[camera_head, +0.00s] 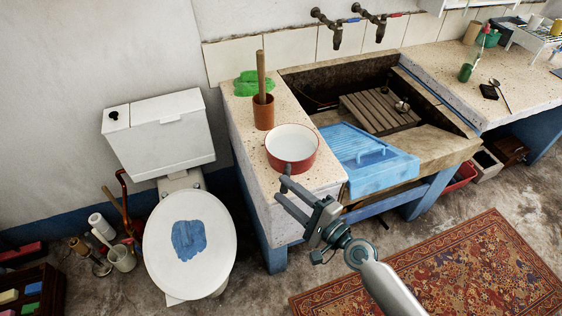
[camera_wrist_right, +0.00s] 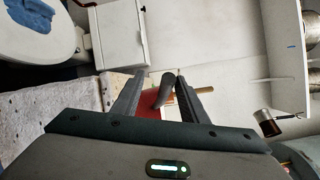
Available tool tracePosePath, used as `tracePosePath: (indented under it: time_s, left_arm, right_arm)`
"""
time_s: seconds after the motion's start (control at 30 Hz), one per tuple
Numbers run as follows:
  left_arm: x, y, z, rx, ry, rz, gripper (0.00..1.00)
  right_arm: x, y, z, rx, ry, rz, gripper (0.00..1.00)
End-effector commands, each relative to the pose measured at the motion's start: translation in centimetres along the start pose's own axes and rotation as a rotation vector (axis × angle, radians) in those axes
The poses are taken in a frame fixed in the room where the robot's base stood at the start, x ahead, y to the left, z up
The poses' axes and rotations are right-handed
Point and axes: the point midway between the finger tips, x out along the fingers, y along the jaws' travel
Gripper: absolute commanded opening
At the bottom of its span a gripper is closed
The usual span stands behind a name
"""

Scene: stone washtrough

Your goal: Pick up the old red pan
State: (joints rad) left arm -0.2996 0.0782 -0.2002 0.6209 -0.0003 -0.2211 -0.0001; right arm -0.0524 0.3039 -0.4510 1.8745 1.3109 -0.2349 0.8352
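The old red pan (camera_head: 292,148), white inside, stands upright on the speckled stone ledge left of the basin. My right gripper (camera_head: 284,190) is at the pan's near side, over the ledge's front edge. In the right wrist view the gripper (camera_wrist_right: 161,78) is open. Its two fingers stand apart with the pan's dark grey handle (camera_wrist_right: 165,89) showing between them and part of the red pan (camera_wrist_right: 149,104) behind. I cannot tell whether a finger touches the handle. My left gripper is in neither view.
A brown cup (camera_head: 263,116) with a wooden stick and a green cloth (camera_head: 246,88) are behind the pan. A blue washboard-like tray (camera_head: 385,172) is close on the right. A white toilet (camera_head: 160,238) is left. A patterned rug (camera_head: 440,275) lies in front.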

Motion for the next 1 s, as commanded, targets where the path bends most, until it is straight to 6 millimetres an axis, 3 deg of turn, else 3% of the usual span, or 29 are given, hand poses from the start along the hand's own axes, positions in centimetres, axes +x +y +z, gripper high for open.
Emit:
tracePosePath:
  time_s: [0.3,0.83,1.0]
  left_arm:
    - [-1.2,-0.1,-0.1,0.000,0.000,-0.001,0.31]
    - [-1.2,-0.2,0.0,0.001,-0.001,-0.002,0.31]
    - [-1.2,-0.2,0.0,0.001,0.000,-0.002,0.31]
  right_arm:
    - [3.6,-0.1,0.3,0.002,0.000,0.000,0.40]
    - [3.9,0.0,0.3,0.002,0.000,0.001,0.40]
    - [3.9,0.1,0.3,0.002,0.001,0.001,0.00]
